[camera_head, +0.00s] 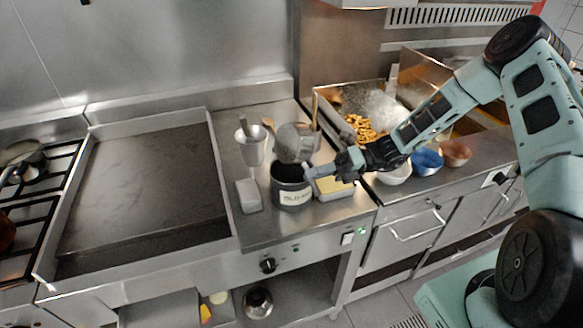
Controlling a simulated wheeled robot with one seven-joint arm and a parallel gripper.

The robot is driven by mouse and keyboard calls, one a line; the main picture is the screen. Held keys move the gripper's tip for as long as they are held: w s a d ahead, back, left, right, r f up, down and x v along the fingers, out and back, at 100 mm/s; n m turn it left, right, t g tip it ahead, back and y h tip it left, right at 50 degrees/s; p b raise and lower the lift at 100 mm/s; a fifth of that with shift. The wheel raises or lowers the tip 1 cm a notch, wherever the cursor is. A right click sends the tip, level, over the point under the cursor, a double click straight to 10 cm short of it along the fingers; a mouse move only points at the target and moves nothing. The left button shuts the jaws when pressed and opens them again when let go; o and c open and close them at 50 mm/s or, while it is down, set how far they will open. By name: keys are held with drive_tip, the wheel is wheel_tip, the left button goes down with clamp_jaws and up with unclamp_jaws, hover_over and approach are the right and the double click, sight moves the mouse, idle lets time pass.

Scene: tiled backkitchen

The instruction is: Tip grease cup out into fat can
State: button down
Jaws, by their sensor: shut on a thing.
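My gripper (322,170) reaches in from the right and is shut on the grease cup, just right of and above the can. The fingertips are small and partly hidden here. I cannot tell whether anything is running out of the cup.
Close around the can are a grey block (248,196) on the left, a tray with something yellow (333,187) on the right and a utensil pot (250,148) behind left. Several bowls (427,160) stand further right. The flat griddle (140,190) on the left is clear.

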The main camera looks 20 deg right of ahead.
drive_tip(key=shift+r, duration=0.1)
drive_tip(key=h, duration=0.2)
drive_tip(key=r+n+h, duration=0.1)
drive_tip(key=h, duration=0.1)
drive_tip(key=a+r+h, duration=0.1)
drive_tip(key=h, duration=0.1)
drive_tip(key=shift+s+t, duration=0.15)
drive_tip(key=shift+t, duration=0.15)
drive_tip(key=shift+a+r+n+h, duration=0.1)
drive_tip(key=shift+r+n+h, duration=0.1)
drive_tip(key=shift+n+h, duration=0.15)
drive_tip(key=shift+a+r+h+p, duration=0.2)
drive_tip(key=shift+h+p, duration=0.25)
drive_tip(key=shift+p, duration=0.3)
drive_tip(key=s+a+f+n+t+h+p, duration=0.1)
drive_tip(key=a+h+p, duration=0.3)
drive_tip(key=h, duration=0.3)
drive_tip(key=s+a+f+n+t+h+p, duration=0.1)
drive_tip(key=a+f+t+h+p, duration=0.1)
drive_tip(key=a+h+p, duration=0.3)
drive_tip(key=shift+s+t+h+p, duration=0.25)
drive_tip(key=shift+t+h+p, duration=0.05)
drive_tip(key=shift+h+p, duration=0.75)
